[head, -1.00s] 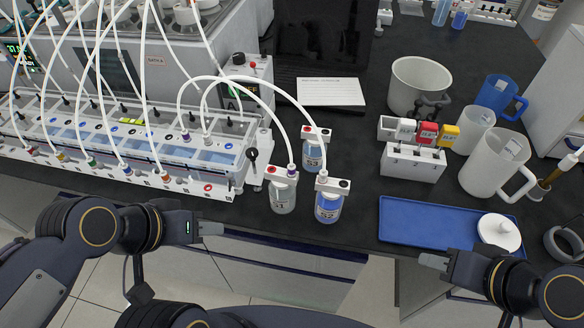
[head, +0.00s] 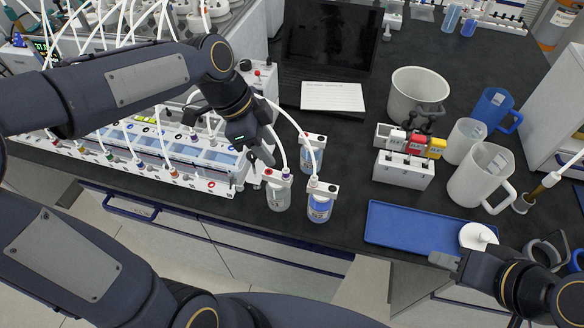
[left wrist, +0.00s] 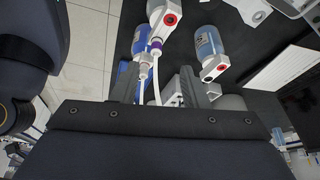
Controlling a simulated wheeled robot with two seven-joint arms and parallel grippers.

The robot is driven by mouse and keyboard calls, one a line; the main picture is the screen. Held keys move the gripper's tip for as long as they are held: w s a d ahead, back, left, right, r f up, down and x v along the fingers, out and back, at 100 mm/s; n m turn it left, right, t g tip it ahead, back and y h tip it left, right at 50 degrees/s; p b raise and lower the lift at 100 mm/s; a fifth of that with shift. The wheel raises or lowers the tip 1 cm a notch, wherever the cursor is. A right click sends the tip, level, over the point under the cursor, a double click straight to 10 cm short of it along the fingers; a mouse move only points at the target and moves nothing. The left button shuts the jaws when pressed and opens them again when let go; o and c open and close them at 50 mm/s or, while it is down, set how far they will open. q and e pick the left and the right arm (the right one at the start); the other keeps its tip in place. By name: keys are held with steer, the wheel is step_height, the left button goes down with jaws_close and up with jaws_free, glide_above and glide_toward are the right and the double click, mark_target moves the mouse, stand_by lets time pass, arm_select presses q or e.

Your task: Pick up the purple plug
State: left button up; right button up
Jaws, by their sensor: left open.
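The purple plug (head: 286,172) sits on the cap of the clear bottle S1 (head: 278,197), with a white tube rising from it. In the left wrist view the purple plug (left wrist: 156,44) lies ahead between the finger lines, its tube running back toward the jaws. My left gripper (head: 262,155) is open and empty, just above and behind bottle S1, apart from the plug as far as I can tell. In the left wrist view its fingers (left wrist: 160,82) are spread. My right gripper (head: 438,260) is beside the blue tray; its jaw gap is unclear.
Blue bottle S2 (head: 320,209) with a white-plugged tube stands right of S1, and bottle S3 (head: 311,160) stands behind. The reactor rack (head: 190,180) is to the left. A white cartridge holder (head: 403,170) and blue tray (head: 395,222) are to the right.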

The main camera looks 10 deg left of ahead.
mark_target(284, 170)
arm_select(q)
steer(key=p+x, duration=0.1)
steer(key=x, duration=0.6)
steer(key=shift+s+d+f, duration=0.15)
steer(key=shift+d+f, duration=0.15)
steer(key=shift+d, duration=0.05)
steer(key=shift+c, duration=0.2)
jaws_close()
